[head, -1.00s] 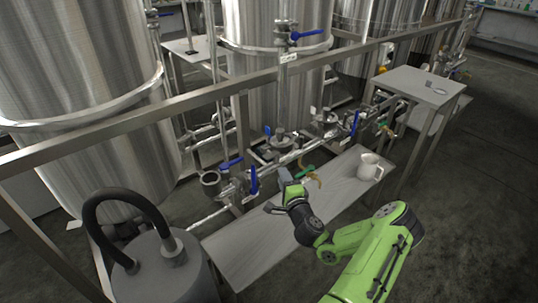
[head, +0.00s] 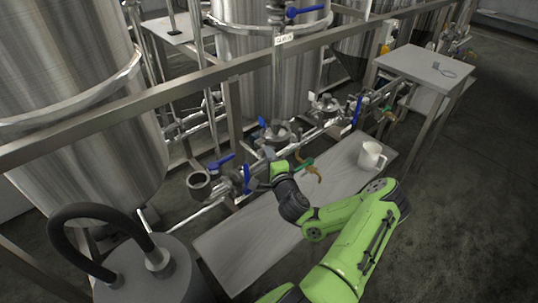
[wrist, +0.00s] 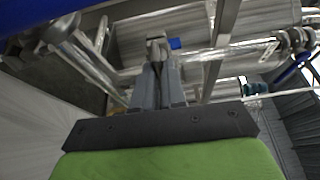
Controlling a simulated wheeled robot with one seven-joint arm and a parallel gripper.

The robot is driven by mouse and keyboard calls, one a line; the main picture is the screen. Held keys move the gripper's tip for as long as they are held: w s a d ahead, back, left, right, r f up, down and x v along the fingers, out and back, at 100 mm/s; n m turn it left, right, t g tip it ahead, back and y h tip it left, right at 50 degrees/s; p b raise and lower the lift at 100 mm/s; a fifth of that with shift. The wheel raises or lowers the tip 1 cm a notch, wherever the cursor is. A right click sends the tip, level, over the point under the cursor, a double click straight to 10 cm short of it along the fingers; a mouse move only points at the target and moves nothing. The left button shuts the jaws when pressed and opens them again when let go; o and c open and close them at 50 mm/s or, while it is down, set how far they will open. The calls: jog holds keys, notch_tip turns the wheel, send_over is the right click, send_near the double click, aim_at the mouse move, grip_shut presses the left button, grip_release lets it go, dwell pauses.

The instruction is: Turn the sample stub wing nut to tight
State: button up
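My gripper (head: 268,163) is at the pipe run under the tanks, beside an upright blue valve handle (head: 247,178). In the wrist view my gripper's two fingers (wrist: 158,68) point away from the camera and lie close together. A small grey metal piece (wrist: 156,42) is right at the fingertips, in line with them. It may be the sample stub wing nut, but it is too small to identify. I cannot tell whether the fingers touch or grip it. In the head view my own wrist hides this spot.
A grey bench (head: 240,245) runs below the pipes, with a white jug (head: 371,156) at its right. A hose with a green grip and brass end (head: 311,171) is close right of my gripper. A steel rail (head: 180,95) crosses above. A hose-topped vessel (head: 180,278) stands front left.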

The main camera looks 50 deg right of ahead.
grip_shut()
jog(key=shift+r+p, duration=0.2)
jog(key=shift+p, duration=0.4)
jog(key=m+p, duration=0.1)
jog(key=p, duration=0.1)
jog(key=m+p, duration=0.1)
jog(key=p, duration=0.2)
jog(key=shift+r+g+y, duration=0.4)
jog(key=shift+d+f+m+g+y+p, duration=0.2)
jog(key=shift+m+y+p, duration=0.85)
jog(key=shift+m+p, duration=0.9)
jog(key=shift+d+r+m+g+y+p, duration=0.2)
jog(key=shift+m+y+p, duration=0.8)
jog(key=shift+m+p, duration=1)
jog(key=shift+d+f+m+g+y+p, duration=0.1)
jog(key=shift+m+g+y+p, duration=0.2)
jog(key=shift+m+y+p, duration=1.55)
jog(key=shift+n+h+p, duration=0.3)
jog(key=shift+h+p, duration=0.25)
jog(key=shift+h, duration=0.25)
